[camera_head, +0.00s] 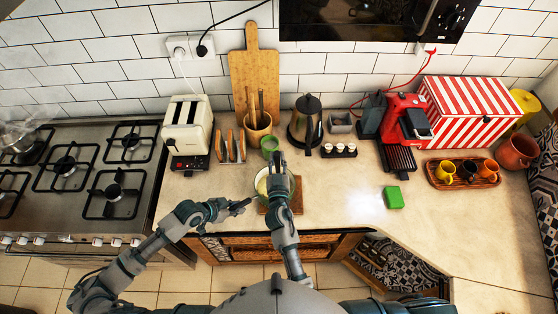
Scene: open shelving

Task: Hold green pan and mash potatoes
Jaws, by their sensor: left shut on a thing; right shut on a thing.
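The green pan (256,190) stands near the counter's front edge, on a wooden board (264,210). It has a pale rim, and yellowish potatoes (262,185) show inside it. My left gripper (242,205) is at the pan's left front side, shut on what looks like its handle. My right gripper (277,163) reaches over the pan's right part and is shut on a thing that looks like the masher. The gripper and forearm hide most of the masher and the right side of the pan.
A small green cup (269,144) stands just behind the pan. A toaster (188,127) and stove (80,180) are to the left. A kettle (305,122), egg cups (338,150) and a green block (393,197) are to the right.

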